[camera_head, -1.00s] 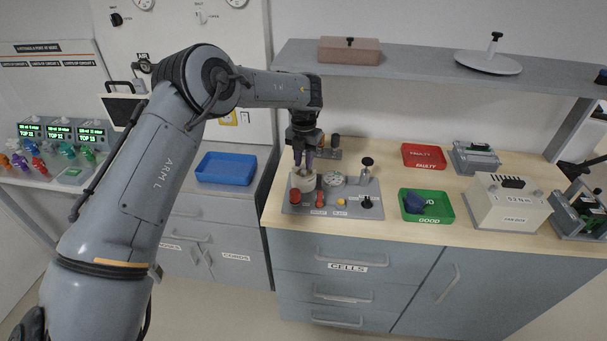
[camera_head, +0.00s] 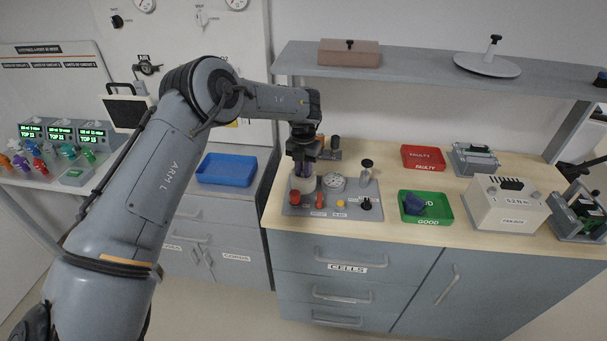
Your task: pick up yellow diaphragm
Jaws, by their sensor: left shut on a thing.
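My left gripper (camera_head: 303,172) points down over the left part of a grey fixture plate (camera_head: 322,209) on the wooden counter. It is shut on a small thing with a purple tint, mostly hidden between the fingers. A pale round cylinder (camera_head: 303,185) stands directly below the fingertips; I cannot tell whether it touches the held thing. A small yellow round piece (camera_head: 340,203) sits at the plate's front. I cannot make out a yellow diaphragm for certain. My right gripper is not in view.
On the plate are a red knob (camera_head: 295,197), a white dotted disc (camera_head: 334,182) and black-topped posts. A blue tray (camera_head: 227,169) is left. The red tray (camera_head: 423,157) and green tray (camera_head: 426,219), holding a dark blue piece (camera_head: 413,205), are right. A shelf (camera_head: 420,66) hangs behind.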

